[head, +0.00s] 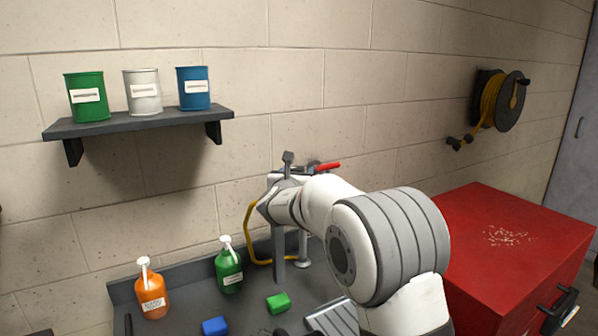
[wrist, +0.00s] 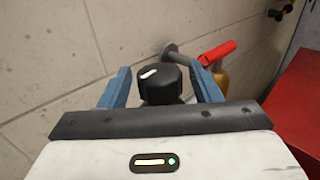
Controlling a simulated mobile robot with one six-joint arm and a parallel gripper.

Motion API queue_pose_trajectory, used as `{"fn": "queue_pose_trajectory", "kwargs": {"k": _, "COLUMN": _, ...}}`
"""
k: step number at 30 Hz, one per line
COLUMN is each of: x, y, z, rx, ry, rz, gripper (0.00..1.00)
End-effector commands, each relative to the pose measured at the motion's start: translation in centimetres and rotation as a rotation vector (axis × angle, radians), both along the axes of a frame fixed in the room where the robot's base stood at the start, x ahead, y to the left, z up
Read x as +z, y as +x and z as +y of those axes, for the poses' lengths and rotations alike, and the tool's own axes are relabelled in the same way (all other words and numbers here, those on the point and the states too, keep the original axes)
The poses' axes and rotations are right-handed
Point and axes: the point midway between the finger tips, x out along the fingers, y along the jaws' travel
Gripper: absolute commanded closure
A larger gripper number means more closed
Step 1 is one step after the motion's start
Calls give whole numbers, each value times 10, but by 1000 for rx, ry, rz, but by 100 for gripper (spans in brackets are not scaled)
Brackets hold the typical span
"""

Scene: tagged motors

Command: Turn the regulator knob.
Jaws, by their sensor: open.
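The black regulator knob (wrist: 158,82) with a white mark on its top is in the middle of the wrist view. My gripper (wrist: 165,88) is open, with one blue finger on each side of the knob. A gap shows between the knob and each finger in this view. In the head view my gripper (head: 287,168) is at the wall behind the bench, and my arm hides most of the regulator. A red handle (wrist: 217,54) on a yellow pipe is just right of the knob; it also shows in the head view (head: 329,166).
The grey bench (head: 185,312) holds an orange bottle (head: 152,290), a green bottle (head: 228,267), a blue block (head: 215,326) and a green block (head: 278,302). A shelf (head: 140,122) with three cans is at left. A red cabinet (head: 480,215) is at right, below a hose reel (head: 500,100).

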Motion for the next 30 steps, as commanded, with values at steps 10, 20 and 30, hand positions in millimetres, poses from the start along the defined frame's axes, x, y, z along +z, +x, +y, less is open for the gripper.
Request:
{"fn": "queue_pose_trajectory", "kwargs": {"k": 10, "x": 0, "y": 0, "z": -1, "rx": -1, "ry": 1, "rz": 0, "gripper": 56}}
{"fn": "queue_pose_trajectory", "kwargs": {"k": 20, "x": 0, "y": 0, "z": -1, "rx": -2, "ry": 1, "rz": 0, "gripper": 83}}
{"fn": "queue_pose_trajectory", "kwargs": {"k": 30, "x": 3, "y": 1, "z": 0, "rx": -117, "ry": 3, "rz": -1, "gripper": 85}}
